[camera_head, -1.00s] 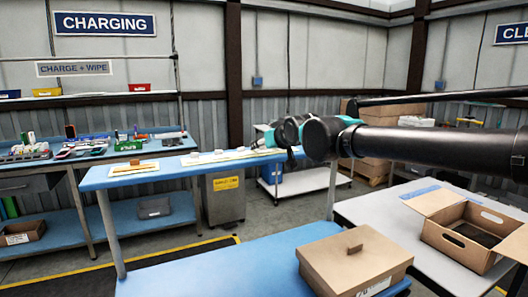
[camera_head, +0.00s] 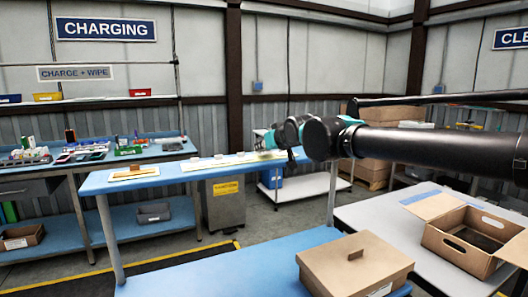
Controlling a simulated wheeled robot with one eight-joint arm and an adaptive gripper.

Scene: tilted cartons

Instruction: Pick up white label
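A white label (camera_head: 380,290) shows on the front side of the closed brown carton (camera_head: 345,262), cut by the bottom edge of the head view. Several small white pieces (camera_head: 218,157) lie in a row on the far blue bench (camera_head: 150,177); I cannot tell whether they are labels. My arm reaches in from the right, above the tables. My gripper (camera_head: 266,140) is at its far end, over or behind the right end of that bench. It is small and partly hidden by the arm, so its fingers and anything in them cannot be made out.
An open carton (camera_head: 450,240) with raised flaps stands on the grey table (camera_head: 370,212) at right. The near blue table (camera_head: 225,270) is clear left of the closed carton. A grey bin (camera_head: 223,204) and a white cart (camera_head: 300,187) stand behind the far bench.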

